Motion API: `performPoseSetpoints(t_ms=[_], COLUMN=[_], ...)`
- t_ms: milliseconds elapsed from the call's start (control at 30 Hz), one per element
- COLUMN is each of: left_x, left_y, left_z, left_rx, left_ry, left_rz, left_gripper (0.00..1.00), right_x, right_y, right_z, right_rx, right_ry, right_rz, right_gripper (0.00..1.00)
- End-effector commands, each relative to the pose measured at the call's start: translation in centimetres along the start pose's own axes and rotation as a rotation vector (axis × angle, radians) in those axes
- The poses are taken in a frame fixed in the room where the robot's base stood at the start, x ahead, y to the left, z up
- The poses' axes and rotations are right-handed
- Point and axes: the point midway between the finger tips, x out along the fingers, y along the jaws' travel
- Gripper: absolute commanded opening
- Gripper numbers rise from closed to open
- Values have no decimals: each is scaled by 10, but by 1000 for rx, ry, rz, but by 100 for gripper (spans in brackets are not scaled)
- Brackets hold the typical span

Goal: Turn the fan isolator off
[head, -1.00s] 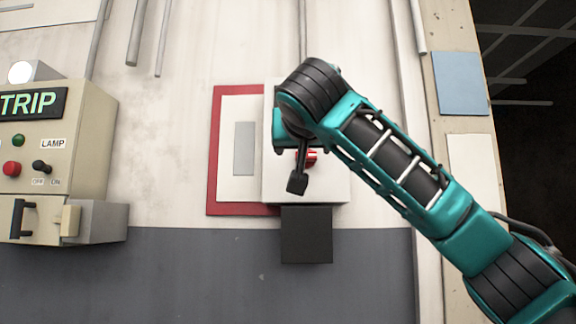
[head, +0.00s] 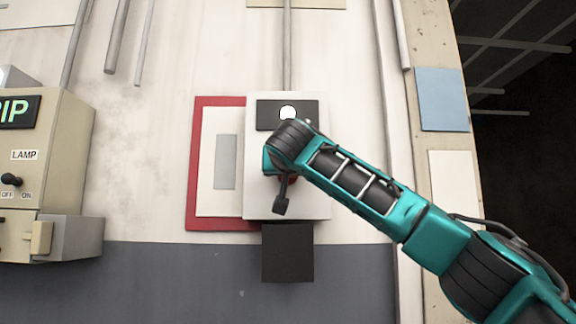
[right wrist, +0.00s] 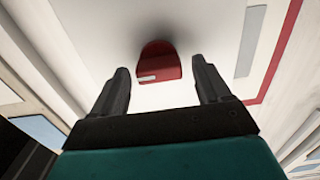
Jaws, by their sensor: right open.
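The isolator is a pale box (head: 316,204) on the wall in the head view, with a black plate (head: 268,112) and a round white spot at its top. Its red handle (right wrist: 160,64) shows in the right wrist view, with a small pale mark near its edge. In the head view my right arm hides nearly all of the handle. My right gripper (right wrist: 162,88) is open in front of the box. The handle lies between and beyond its two dark fingers, with no clear contact. My left gripper is in neither view.
A red-bordered panel (head: 192,211) is beside the isolator, and a black box (head: 288,254) is below it. A beige control box (head: 68,150) with a LAMP switch (head: 11,180) stands out at left. Pipes run up the wall. A dark opening is at right.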

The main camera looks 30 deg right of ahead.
Motion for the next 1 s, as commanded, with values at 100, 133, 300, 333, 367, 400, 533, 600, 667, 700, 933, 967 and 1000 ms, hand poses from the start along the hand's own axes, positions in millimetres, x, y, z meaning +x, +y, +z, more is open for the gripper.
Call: performPoseSetpoints(t_ms=[100, 133, 300, 333, 367, 400, 533, 600, 667, 700, 933, 967, 1000], left_x=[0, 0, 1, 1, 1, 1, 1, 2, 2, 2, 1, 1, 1], left_y=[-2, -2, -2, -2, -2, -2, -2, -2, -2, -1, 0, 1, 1], left_z=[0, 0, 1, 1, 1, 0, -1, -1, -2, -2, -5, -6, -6], left_rx=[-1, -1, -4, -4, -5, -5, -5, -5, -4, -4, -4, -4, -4], left_ry=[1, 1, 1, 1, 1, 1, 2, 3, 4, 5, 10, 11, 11], left_rz=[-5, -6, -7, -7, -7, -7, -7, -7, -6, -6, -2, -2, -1], left_gripper=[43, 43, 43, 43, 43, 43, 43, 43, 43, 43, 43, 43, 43], right_x=[3, 4, 3, 3, 3, 3, 3, 3, 3, 3, 3, 3, 3], right_y=[0, 0, 0, 0, 0, 0, 0, 0, 0, 0, 0, 0, 0], right_z=[0, 0, 0, 0, 0, 0, 0, 0, 0, 0, 0, 0, 0], right_rx=[0, 0, 0, 0, 0, 0, 0, 0, 0, 0, -1, -1, -3], right_ry=[0, 1, 1, 1, 1, 1, 1, 1, 1, 1, 0, 0, 0], right_rz=[0, 0, 0, 0, 0, 0, 0, 0, 0, 0, 0, 0, 0], right_gripper=[77, 77, 77, 76, 73, 69, 56, 50, 44, 40, 25, 25, 25])
